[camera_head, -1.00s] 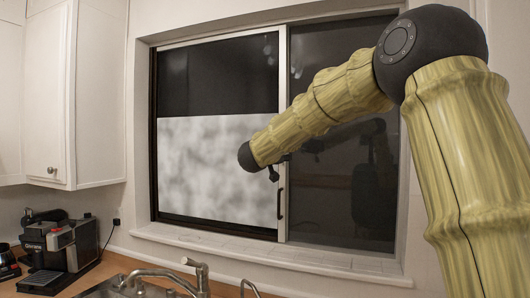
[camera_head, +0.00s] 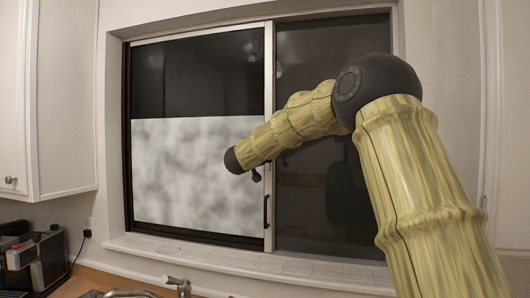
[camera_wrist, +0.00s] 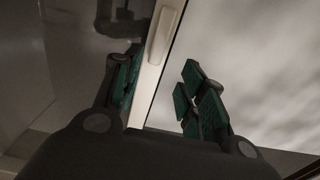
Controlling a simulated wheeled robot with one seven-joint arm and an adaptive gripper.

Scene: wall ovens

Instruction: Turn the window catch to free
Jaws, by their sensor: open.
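The sliding window has a pale upright stile (camera_head: 269,120) between its two panes. A dark pull handle (camera_head: 266,211) sits on the stile, below my gripper. In the wrist view, a pale elongated piece (camera_wrist: 163,36) lies along the stile (camera_wrist: 150,92) and looks like the catch; its turned position is unclear. My gripper (camera_wrist: 160,82) is open and empty, its green-padded fingers on either side of the stile, with the pale piece beyond them. In the head view the gripper is mostly hidden by my arm; only a dark finger part (camera_head: 256,176) shows in front of the window.
The left pane (camera_head: 195,175) is bright and cloudy in its lower part; the right pane (camera_head: 320,120) is dark and reflective. A sill (camera_head: 230,262) runs below. A faucet (camera_head: 177,285) and coffee machine (camera_head: 38,262) stand lower left, under a white cabinet (camera_head: 62,110).

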